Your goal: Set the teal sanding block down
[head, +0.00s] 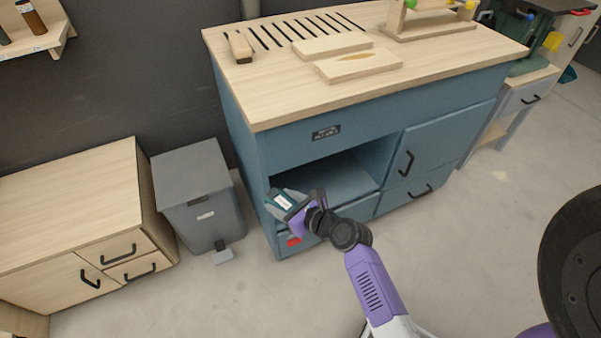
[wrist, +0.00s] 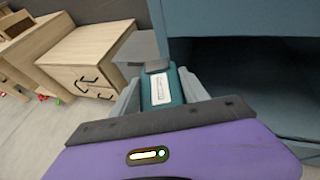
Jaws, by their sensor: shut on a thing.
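The teal sanding block (head: 278,200), with a white label on its face, is in my gripper (head: 286,198) at the left front of the blue workbench (head: 262,165). In the wrist view the block (wrist: 177,89) sits between the two grey fingers of my gripper (wrist: 160,92), which touch it on both sides. The open shelf (head: 335,180) of the workbench is right beside the gripper. In the wrist view its dark opening (wrist: 250,75) lies to the right of the block. I cannot tell whether the block touches any surface below.
The workbench top carries boards (head: 358,64), a wooden block (head: 239,47) and a wooden rack (head: 430,25). A grey pedal bin (head: 200,200) and a wooden cabinet (head: 75,205) stand to the left. A red item (head: 293,242) shows below the gripper. The floor in front is clear.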

